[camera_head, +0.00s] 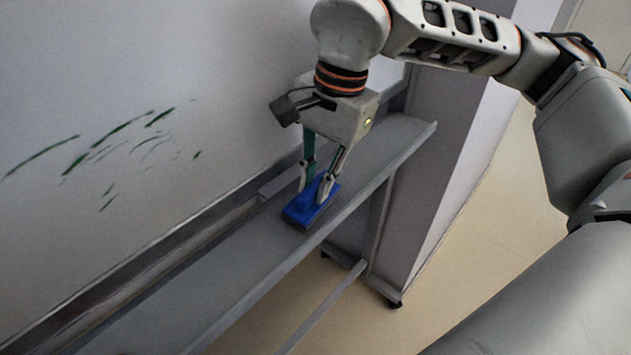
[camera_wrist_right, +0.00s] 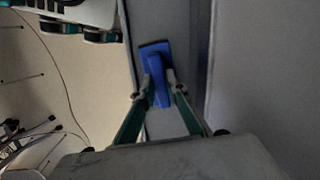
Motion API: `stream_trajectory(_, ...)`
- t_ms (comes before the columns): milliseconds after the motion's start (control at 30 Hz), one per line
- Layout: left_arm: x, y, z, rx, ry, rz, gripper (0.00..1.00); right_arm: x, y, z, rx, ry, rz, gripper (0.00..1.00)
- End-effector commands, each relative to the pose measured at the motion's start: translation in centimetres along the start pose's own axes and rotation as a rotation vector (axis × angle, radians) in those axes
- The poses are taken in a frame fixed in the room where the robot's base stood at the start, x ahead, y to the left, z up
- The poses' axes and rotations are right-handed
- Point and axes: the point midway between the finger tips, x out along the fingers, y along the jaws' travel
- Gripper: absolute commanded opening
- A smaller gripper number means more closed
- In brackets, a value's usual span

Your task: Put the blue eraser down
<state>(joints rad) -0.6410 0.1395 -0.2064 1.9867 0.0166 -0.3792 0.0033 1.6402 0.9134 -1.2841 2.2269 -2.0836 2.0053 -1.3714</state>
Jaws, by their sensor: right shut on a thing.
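The blue eraser (camera_head: 305,208) is at the grey tray (camera_head: 215,265) below the whiteboard (camera_head: 100,80) in the head view. It appears to rest on the tray surface or just over it; I cannot tell if it touches. My right gripper (camera_head: 314,190) is shut on the eraser's raised grip from above. In the right wrist view the eraser (camera_wrist_right: 155,62) sits between the fingertips of the right gripper (camera_wrist_right: 158,82), with its wider base beyond them. My left gripper does not show in the head view.
Green marker strokes (camera_head: 90,150) mark the whiteboard at the left. The tray is bare on both sides of the eraser and has a raised front lip. A grey panel (camera_head: 430,160) on casters stands beyond the tray. Beige floor (camera_head: 440,270) lies below.

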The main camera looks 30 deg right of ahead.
Motion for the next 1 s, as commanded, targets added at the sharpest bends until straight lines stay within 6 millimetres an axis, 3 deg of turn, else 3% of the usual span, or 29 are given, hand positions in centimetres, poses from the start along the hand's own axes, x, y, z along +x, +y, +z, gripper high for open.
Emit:
stream_trajectory(467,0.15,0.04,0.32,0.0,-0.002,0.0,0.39,0.86,0.1,-0.09,-0.001,0.0,-0.001,0.0)
stream_trajectory(500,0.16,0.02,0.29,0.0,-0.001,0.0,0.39,0.9,0.1,-0.09,-0.001,0.0,-0.001,0.16)
stream_trajectory(567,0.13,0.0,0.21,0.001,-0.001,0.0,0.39,0.81,0.09,-0.08,-0.001,0.0,-0.001,0.3)
stream_trajectory(1000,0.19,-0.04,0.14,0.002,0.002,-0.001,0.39,0.52,0.02,-0.07,0.0,0.0,-0.003,0.3)
